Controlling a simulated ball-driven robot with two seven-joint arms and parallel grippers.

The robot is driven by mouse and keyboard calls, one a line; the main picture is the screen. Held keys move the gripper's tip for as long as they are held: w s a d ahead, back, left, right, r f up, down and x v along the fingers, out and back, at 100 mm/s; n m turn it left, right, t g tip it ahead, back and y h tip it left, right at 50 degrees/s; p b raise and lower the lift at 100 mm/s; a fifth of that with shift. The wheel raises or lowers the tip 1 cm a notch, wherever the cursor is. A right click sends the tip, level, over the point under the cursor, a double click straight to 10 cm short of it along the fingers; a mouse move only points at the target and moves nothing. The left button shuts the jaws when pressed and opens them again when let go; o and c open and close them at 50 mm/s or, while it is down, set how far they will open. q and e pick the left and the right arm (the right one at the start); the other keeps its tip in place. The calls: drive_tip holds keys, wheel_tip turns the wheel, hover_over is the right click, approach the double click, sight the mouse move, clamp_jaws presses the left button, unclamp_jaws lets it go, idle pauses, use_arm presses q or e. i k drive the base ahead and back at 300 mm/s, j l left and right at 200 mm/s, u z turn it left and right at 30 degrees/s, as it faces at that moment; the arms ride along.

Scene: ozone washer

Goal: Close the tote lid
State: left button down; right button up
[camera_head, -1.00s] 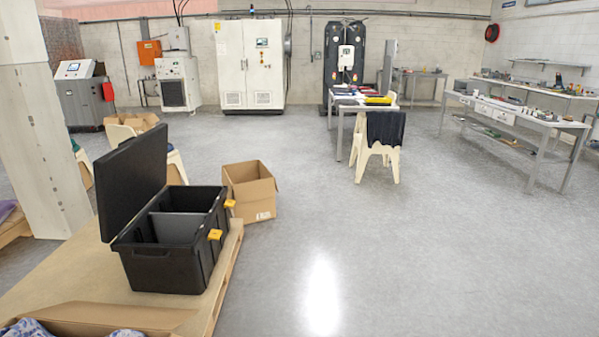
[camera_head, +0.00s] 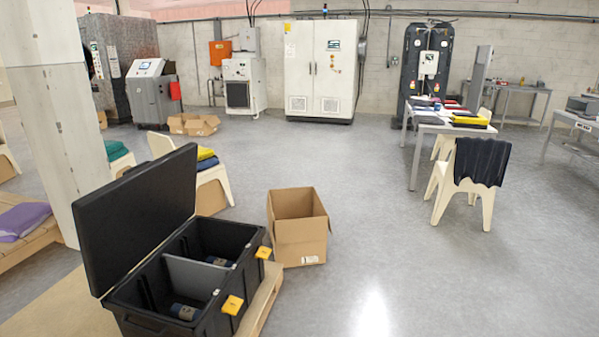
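The black tote (camera_head: 207,318) stands at the lower left on a wooden pallet. Its black lid (camera_head: 137,213) is open, raised and leaning back to the left. A grey divider (camera_head: 196,278) splits the inside, and a dark blue-grey item (camera_head: 186,311) lies in the near compartment. Another small item (camera_head: 219,262) shows in the far compartment. Two yellow latches (camera_head: 232,305) (camera_head: 263,252) stick out on the tote's right side. Neither of my grippers shows in the head view.
An open cardboard box (camera_head: 298,228) stands on the floor just right of the tote. A white column (camera_head: 62,130) rises behind the lid at left. A chair (camera_head: 468,180) and table (camera_head: 440,124) stand further right. The grey floor (camera_head: 440,285) at right is clear.

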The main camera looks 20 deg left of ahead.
sight(118, 223)
drive_tip(key=i+l+u, duration=0.1)
drive_tip(key=i, duration=1.45)
